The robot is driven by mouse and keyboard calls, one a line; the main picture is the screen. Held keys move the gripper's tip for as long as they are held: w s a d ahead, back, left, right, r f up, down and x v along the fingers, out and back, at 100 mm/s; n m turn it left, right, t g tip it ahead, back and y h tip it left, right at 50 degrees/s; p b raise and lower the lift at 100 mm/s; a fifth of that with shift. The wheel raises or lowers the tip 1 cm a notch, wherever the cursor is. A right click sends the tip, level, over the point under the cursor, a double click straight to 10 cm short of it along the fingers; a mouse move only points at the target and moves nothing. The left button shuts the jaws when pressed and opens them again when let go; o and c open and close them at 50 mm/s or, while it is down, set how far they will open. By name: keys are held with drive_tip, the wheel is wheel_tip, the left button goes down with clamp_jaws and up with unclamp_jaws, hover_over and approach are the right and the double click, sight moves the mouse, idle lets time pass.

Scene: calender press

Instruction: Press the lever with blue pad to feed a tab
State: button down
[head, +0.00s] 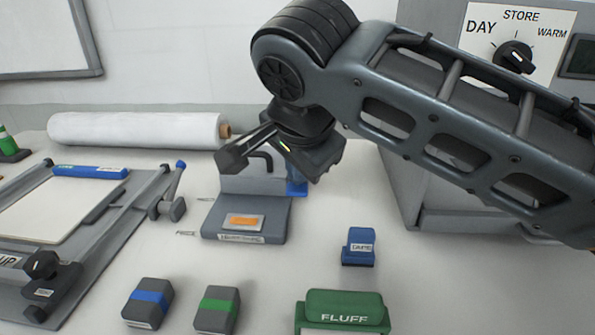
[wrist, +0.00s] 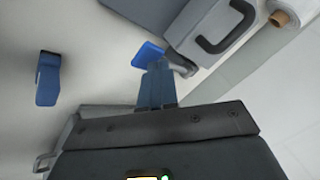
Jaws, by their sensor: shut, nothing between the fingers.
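The grey tab dispenser (head: 222,217) stands on the bench in the head view, with an orange tab (head: 243,221) on its front plate. Its upright body with a dark handle is partly covered by my arm. The lever's blue pad (head: 297,188) shows at the dispenser's right side, just under my gripper. In the wrist view, the blue pad (wrist: 147,54) and its grey arm lie just beyond my fingertips. My gripper (wrist: 157,64) is shut and empty, its fingers together close to the pad. I cannot tell whether they touch it. The fingertips are not clear in the head view.
A small blue block (head: 359,246) stands right of the dispenser; it also shows in the wrist view (wrist: 47,79). A green FLUFF box (head: 343,312) and two grey blocks stand in front. A white roll (head: 135,130) lies behind. A clamp-board frame is at left, a grey machine at right.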

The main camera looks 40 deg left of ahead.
drive_tip(key=shift+r, duration=0.15)
drive_tip(key=shift+w+a+r+p, duration=0.15)
drive_tip(key=shift+w+r+p, duration=0.05)
drive_tip(key=shift+r+p, duration=0.65)
drive_tip(key=shift+w+a+r+p, duration=0.1)
drive_tip(key=shift+w+r+p, duration=0.1)
drive_tip(key=shift+r+p, duration=0.6)
drive_tip(key=r+p, duration=0.3)
drive_tip(key=w+r+p, duration=0.1)
drive_tip(key=shift+a+r, duration=0.35)
